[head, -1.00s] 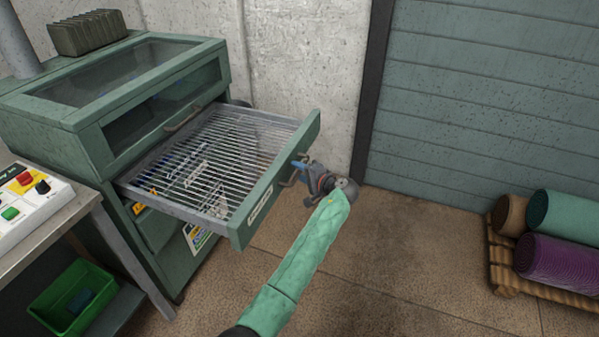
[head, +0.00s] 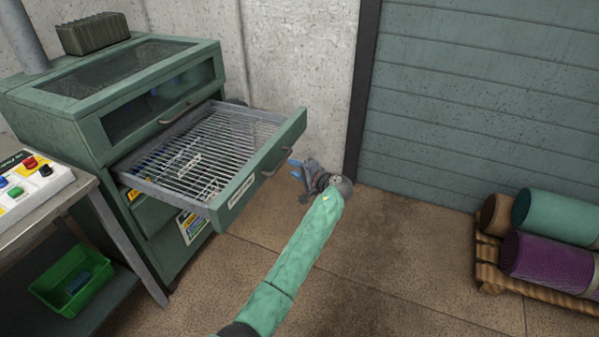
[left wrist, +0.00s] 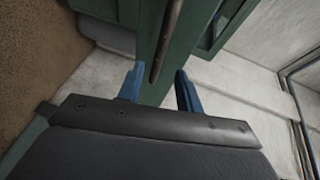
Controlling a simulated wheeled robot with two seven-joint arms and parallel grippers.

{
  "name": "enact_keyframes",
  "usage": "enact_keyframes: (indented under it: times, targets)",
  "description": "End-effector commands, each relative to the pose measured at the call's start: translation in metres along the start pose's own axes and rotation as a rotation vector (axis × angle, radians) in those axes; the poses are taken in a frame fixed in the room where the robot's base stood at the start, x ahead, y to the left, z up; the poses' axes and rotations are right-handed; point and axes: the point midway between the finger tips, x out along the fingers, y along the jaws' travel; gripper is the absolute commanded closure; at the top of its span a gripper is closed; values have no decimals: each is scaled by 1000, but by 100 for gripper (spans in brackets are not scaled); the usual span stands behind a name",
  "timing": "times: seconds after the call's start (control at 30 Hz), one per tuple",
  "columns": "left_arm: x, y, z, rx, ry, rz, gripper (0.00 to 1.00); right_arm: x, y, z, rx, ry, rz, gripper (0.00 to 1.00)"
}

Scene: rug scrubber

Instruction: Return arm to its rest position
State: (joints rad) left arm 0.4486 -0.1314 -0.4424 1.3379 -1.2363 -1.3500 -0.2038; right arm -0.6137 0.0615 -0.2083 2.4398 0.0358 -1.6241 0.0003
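My left arm, in a green sleeve, reaches up through the middle of the head view. My left gripper (head: 295,168) is just right of the open drawer's front handle (head: 278,158), apart from it. In the left wrist view the two blue fingers (left wrist: 158,90) are spread with nothing between them. The drawer handle (left wrist: 165,40) shows beyond the fingertips in that view. The green machine's drawer (head: 262,170) is pulled out, with a wire rack (head: 205,150) inside. My right gripper is not seen.
A workbench with a button panel (head: 30,185) stands at the left, with a green bin (head: 72,282) on its lower shelf. Rolled rugs (head: 550,262) lie on a wooden pallet (head: 488,262) at the right. The brown floor between is clear.

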Motion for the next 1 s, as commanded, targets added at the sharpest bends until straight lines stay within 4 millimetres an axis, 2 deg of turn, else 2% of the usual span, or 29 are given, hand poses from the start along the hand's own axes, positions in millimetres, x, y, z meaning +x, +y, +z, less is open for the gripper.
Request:
enact_keyframes:
  times: [0.57, 0.73, 0.87, 1.0]
  targets:
    - [1, 0, 1, -17, -5, 1, 64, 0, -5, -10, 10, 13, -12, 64]
    - [-2, 10, 5, -94, -27, 93, 64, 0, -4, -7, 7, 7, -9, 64]
    - [-14, 0, 3, -201, -18, 202, 64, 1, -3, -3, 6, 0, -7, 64]
    - [-30, -24, 3, -332, 6, 329, 64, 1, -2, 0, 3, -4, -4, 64]
